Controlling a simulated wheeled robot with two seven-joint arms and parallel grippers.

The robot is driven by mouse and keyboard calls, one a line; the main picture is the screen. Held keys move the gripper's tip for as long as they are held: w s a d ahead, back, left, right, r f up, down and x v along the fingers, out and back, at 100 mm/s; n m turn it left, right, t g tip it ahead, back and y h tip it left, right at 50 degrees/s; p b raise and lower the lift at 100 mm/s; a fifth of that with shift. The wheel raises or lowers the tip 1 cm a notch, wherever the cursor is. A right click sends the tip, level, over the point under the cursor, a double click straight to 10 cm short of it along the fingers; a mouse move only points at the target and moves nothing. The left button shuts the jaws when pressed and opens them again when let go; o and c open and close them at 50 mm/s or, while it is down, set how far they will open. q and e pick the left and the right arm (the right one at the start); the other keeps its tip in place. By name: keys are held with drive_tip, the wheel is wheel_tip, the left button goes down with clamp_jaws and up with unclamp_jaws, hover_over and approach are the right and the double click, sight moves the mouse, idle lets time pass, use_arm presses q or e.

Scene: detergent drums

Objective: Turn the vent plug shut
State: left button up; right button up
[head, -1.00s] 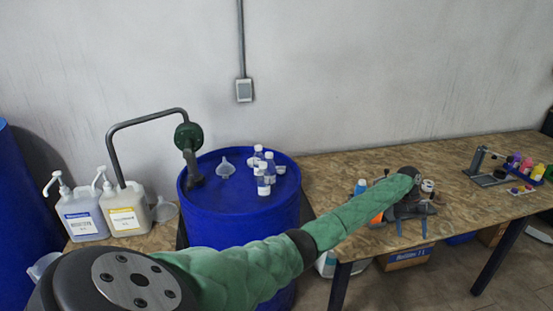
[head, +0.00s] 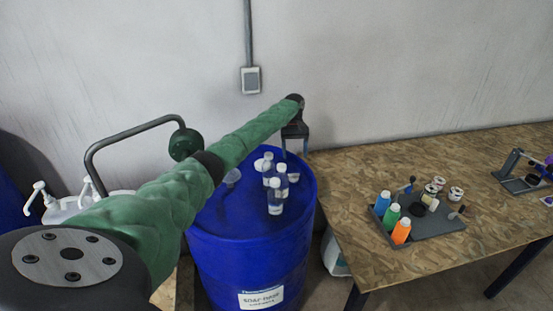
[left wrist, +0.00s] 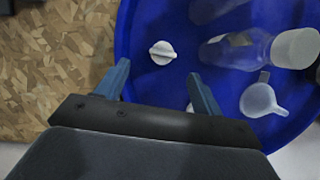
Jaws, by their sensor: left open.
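The vent plug (left wrist: 162,52) is a small white knob with a raised grip bar, set in the top of the blue drum (head: 240,215). In the left wrist view it lies just beyond and between my open left gripper's fingertips (left wrist: 157,72); the fingers appear apart from it. In the head view my left gripper (head: 295,138) is over the back right part of the drum top. I cannot make out the plug there. My right gripper is not in view.
Clear bottles with white caps (head: 275,195) stand on the drum top close to the gripper. A clear funnel (left wrist: 262,97) lies near them. A pump with a bent grey handle (head: 130,133) stands at left. The wooden table (head: 370,285) adjoins the drum on the right.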

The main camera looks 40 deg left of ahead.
sight(294, 176)
use_arm(q)
drive_tip(key=p+x, duration=0.1)
drive_tip(key=x, duration=0.1)
drive_tip(key=p+x, duration=0.1)
drive_tip(key=x, duration=0.1)
drive_tip(key=p+x, duration=0.2)
drive_tip(key=shift+s+a+f, duration=0.15)
drive_tip(key=shift+a+f, duration=0.15)
drive_tip(key=shift+f, duration=0.1)
drive_tip(key=shift+s+d+f, duration=0.1)
drive_tip(key=shift+s+f, duration=0.05)
drive_tip(key=shift+f, duration=0.25)
drive_tip(key=shift+c, duration=0.2)
drive_tip(key=c, duration=0.9)
